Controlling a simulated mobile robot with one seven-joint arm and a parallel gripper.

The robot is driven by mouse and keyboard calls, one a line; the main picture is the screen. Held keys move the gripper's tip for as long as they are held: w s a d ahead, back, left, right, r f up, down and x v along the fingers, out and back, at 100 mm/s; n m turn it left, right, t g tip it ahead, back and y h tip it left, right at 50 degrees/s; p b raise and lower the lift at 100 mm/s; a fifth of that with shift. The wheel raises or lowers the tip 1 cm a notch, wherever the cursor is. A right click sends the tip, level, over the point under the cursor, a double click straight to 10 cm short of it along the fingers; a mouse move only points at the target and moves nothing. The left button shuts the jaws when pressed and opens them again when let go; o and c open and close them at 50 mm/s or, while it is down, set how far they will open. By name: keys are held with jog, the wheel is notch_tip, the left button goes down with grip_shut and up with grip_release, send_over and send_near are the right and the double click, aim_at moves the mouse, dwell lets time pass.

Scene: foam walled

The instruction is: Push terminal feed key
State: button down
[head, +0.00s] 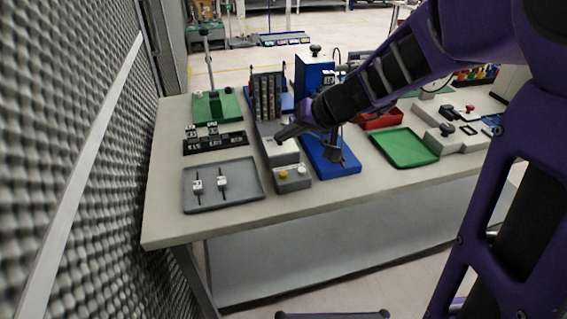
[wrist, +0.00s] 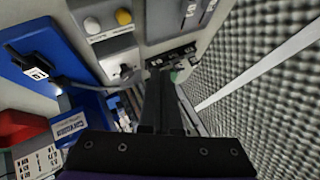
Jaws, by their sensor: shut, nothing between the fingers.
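A grey device (head: 283,157) stands mid-bench in front of dark upright racks (head: 266,95). In the wrist view it is the grey housing (wrist: 112,60) with a small light knob-like part (wrist: 126,72) on top, which may be the feed key; I cannot tell for sure. My gripper (head: 279,138) is shut and empty, its tips over the top of this device. The tips partly cover its top in the head view, so I cannot tell whether they touch it. In the wrist view my gripper (wrist: 159,72) lies to the right of the knob-like part.
A grey button box (head: 292,184) with a yellow and a white button stands just in front. A blue press (head: 325,165) is close on the right. A grey tray (head: 243,195) and black rack (head: 230,142) lie left. A textured foam wall (head: 60,160) borders the left.

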notch_tip(320, 180, down, 6)
jog(key=b, duration=0.3)
jog(key=shift+f, duration=0.1)
jog(key=shift+f+b, duration=0.45)
jog(key=shift+f, duration=0.55)
jog(key=shift+f, duration=0.1)
dwell(1.0)
jog(key=shift+f, duration=0.3)
jog(key=shift+f, duration=0.55)
dwell(0.9)
jog(key=shift+r, duration=0.15)
jog(key=shift+r+p, duration=0.45)
jog(key=shift+r, duration=0.35)
jog(key=shift+r, duration=0.1)
jog(key=shift+r+p, duration=1.5)
jog(key=shift+r, duration=0.95)
